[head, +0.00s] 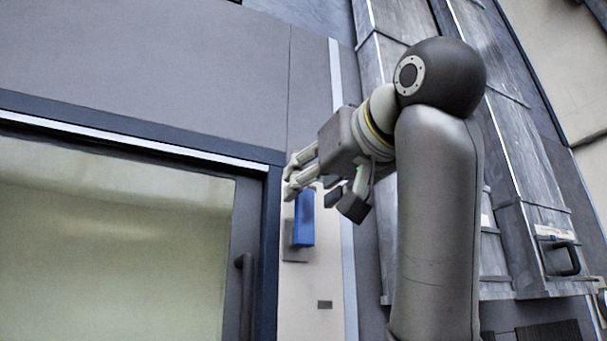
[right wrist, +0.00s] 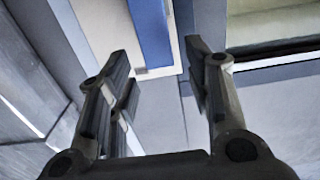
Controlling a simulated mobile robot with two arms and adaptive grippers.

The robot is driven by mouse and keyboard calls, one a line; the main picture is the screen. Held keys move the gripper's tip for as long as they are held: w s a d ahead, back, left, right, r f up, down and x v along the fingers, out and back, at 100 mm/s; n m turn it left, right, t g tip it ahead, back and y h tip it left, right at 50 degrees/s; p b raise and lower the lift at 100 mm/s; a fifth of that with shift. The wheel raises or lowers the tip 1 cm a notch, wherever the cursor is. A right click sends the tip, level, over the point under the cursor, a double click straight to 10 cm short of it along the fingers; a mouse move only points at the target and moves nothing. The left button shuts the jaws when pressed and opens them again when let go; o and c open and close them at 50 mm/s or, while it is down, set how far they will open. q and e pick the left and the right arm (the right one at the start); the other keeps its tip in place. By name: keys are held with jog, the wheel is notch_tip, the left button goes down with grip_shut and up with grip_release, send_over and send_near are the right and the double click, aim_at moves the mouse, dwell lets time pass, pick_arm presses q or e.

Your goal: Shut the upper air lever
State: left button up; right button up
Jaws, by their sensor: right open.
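The upper air lever (head: 304,220) is a blue bar hanging upright from a grey plate (head: 296,254) on a pale panel strip. My right gripper (head: 298,180) is at the lever's upper end, and its fingers hide the top of the lever. In the right wrist view, the blue lever (right wrist: 150,35) shows between the fingertips of my open right gripper (right wrist: 157,58). I cannot tell whether a finger touches it. My left gripper is out of view.
A large window (head: 110,240) in a dark frame is at the left, with a dark vertical handle (head: 245,295) near its right edge. A small dark plate (head: 324,304) sits below the lever. Grey panels with a black handle (head: 567,258) stand at the right.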

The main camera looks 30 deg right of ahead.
aim_at(305, 189)
jog(key=w+p, duration=0.1)
jog(key=w, duration=0.2)
jog(key=shift+w+d+p, duration=0.15)
jog(key=shift+w+p, duration=0.25)
jog(key=shift+s, duration=0.2)
jog(key=c, duration=0.4)
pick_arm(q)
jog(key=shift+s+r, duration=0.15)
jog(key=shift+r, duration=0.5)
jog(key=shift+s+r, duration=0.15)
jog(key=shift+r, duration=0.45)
pick_arm(e)
grip_shut()
